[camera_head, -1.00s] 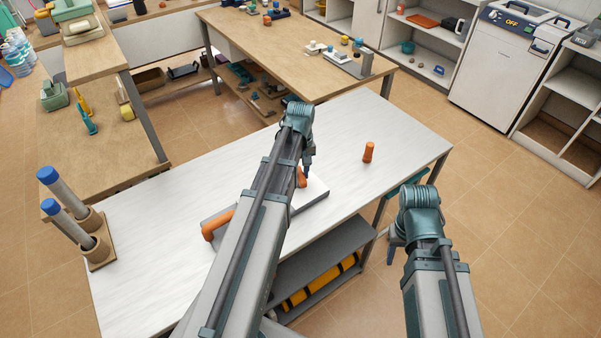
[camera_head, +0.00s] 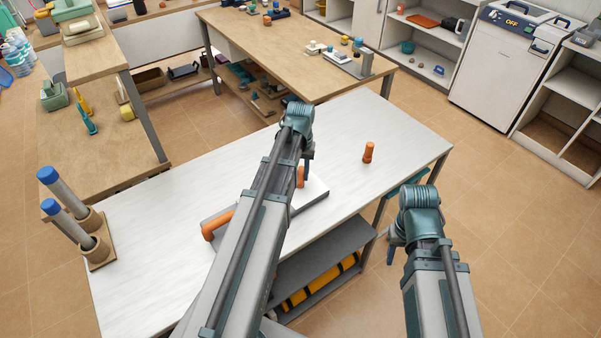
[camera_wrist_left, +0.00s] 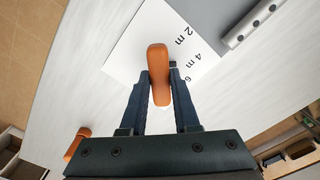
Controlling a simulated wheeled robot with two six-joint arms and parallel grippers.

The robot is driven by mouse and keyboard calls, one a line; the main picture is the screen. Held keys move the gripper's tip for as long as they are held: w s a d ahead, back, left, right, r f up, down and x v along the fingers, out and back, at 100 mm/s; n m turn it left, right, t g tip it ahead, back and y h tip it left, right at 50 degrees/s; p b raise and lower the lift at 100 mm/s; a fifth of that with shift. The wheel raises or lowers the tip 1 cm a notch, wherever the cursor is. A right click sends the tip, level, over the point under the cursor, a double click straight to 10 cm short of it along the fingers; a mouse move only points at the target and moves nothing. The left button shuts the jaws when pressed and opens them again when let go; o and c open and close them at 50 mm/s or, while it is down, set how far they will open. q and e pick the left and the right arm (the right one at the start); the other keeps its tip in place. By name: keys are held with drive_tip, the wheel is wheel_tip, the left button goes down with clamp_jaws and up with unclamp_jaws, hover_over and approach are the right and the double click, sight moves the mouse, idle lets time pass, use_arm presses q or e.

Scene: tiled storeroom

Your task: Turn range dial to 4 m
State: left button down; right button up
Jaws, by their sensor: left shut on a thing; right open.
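The range dial's orange knob (camera_wrist_left: 158,60) stands on a white panel (camera_wrist_left: 122,48) marked 2 m, 4 m and 6, the last partly covered. My left gripper (camera_wrist_left: 160,76) is shut on the knob, one finger on each side. The long knob points roughly up and down in the left wrist view, with the marks to its right. I cannot tell which mark it indicates. In the head view, the knob (camera_head: 300,176) shows partly behind my left gripper (camera_head: 306,168). My right gripper (camera_head: 393,246) is open and empty beside the table's right end.
The panel lies on a white table (camera_head: 150,240). An orange handle (camera_head: 217,224) rises left of my left arm, and an orange peg (camera_head: 369,152) stands to the right. Two blue-capped tubes (camera_head: 66,190) stand at the table's left edge.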

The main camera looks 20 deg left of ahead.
sight(301, 174)
use_arm(q)
drive_tip(key=c, duration=0.6)
unclamp_jaws()
drive_tip(key=shift+c, duration=0.2)
wheel_tip(301, 174, up, 14)
drive_tip(key=p, duration=1.3)
drive_tip(key=shift+p, duration=0.4)
drive_tip(key=shift+f, duration=0.15)
